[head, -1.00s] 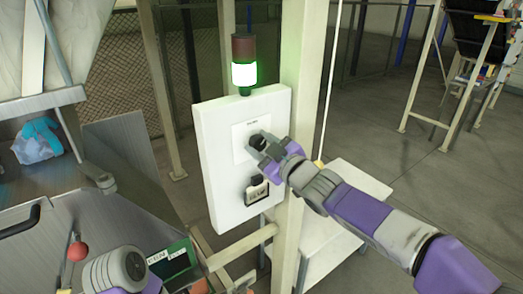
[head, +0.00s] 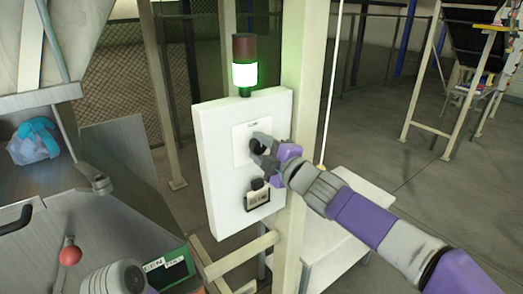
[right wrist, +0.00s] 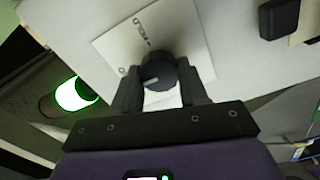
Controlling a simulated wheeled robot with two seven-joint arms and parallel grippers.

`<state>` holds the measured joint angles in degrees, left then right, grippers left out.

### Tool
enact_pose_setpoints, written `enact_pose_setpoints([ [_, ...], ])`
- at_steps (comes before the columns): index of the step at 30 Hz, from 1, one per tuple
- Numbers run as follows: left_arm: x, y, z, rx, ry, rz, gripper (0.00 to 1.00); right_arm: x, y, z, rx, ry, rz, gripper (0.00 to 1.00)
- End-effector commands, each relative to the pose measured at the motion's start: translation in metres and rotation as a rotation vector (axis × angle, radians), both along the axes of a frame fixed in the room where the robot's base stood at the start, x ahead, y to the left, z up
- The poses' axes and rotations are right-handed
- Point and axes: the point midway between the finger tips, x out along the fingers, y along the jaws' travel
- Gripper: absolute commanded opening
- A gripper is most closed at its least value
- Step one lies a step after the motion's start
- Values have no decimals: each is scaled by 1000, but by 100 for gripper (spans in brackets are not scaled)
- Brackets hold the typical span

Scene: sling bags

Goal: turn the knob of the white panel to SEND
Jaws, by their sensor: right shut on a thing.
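The white panel (head: 222,165) stands upright on a post in the head view. Its dark round knob (head: 257,146) sits on a pale label plate, partly hidden by my right gripper (head: 262,151). In the right wrist view the knob (right wrist: 160,70) is between the two fingers of my right gripper (right wrist: 160,92), which is shut on it. A short white mark on the knob's face points toward the lower left of that view. The plate's lettering (right wrist: 138,33) is tilted and too small to read surely. My left gripper is out of view; only part of its arm shows at lower left.
A lamp (head: 244,75) glowing green stands above the panel. Below the knob is a black part in a dark frame (head: 257,194). A pale table (head: 340,240) stands behind my right arm. A red-knobbed lever (head: 70,255) is at lower left.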

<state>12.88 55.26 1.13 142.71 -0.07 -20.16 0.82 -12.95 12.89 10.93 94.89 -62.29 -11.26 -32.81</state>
Motion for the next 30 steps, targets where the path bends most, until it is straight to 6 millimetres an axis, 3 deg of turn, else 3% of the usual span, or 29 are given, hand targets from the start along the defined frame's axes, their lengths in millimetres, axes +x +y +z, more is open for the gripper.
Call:
enact_pose_setpoints([
  [18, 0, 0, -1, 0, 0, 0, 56, 0, 1, 1, -35, -27, 2, 13],
  [19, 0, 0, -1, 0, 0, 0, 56, 0, 1, 1, -35, -27, 2, 46],
  [21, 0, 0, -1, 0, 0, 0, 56, 0, 1, 1, -35, -27, 2, 57],
  [24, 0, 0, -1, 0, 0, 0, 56, 0, 0, 0, -34, -26, 1, 69],
  [30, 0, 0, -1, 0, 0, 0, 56, 0, 0, 0, -33, -24, 1, 69],
])
